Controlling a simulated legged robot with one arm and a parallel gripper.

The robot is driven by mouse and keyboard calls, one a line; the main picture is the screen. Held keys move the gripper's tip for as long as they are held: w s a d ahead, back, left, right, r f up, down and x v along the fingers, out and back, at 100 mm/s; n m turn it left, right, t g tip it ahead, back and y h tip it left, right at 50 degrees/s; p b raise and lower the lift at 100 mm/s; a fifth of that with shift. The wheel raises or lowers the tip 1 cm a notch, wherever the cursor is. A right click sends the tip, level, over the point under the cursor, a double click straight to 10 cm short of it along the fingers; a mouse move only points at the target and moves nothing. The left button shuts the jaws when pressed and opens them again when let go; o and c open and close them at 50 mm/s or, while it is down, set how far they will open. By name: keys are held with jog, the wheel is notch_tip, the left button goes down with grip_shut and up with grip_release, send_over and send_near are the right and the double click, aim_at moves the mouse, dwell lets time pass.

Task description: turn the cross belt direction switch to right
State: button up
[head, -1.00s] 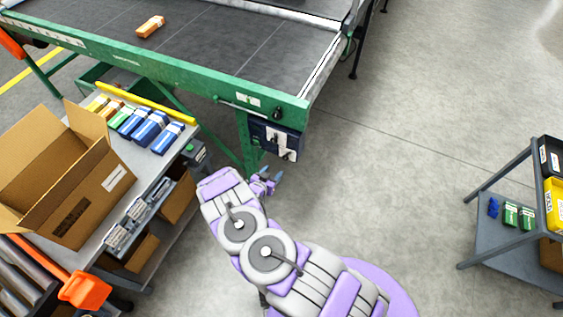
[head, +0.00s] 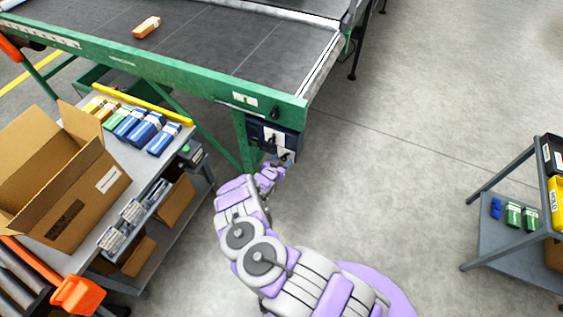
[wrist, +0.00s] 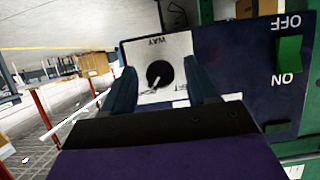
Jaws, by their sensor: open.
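A dark blue control box (head: 262,132) hangs under the corner of the green-framed belt table. In the wrist view the same box (wrist: 245,65) fills the right side, upside down. A round black rotary switch (wrist: 160,74) with a pale pointer sits on a white label plate; the pointer slants toward the lower left of that picture. Part of the label is hidden by my fingers. My gripper (wrist: 165,90) is open, one finger on each side of the switch; contact cannot be told. In the head view my gripper (head: 276,166) is just below the box.
A green rocker switch (wrist: 289,57) marked ON and OFF is beside the label plate. The belt table (head: 200,75) carries an orange box. A bench (head: 165,166) with an open carton and small boxes stands left, a grey cart (head: 510,240) right. Floor between is clear.

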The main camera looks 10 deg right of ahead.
jog(key=shift+c, duration=0.4)
jog(key=shift+a, duration=0.1)
jog(key=c, duration=1)
jog(key=shift+o, duration=0.2)
jog(key=shift+s+f, duration=0.1)
jog(key=shift+m+t, duration=0.3)
jog(key=shift+m, duration=0.2)
jog(key=shift+y+p, duration=0.3)
jog(key=shift+p, duration=0.2)
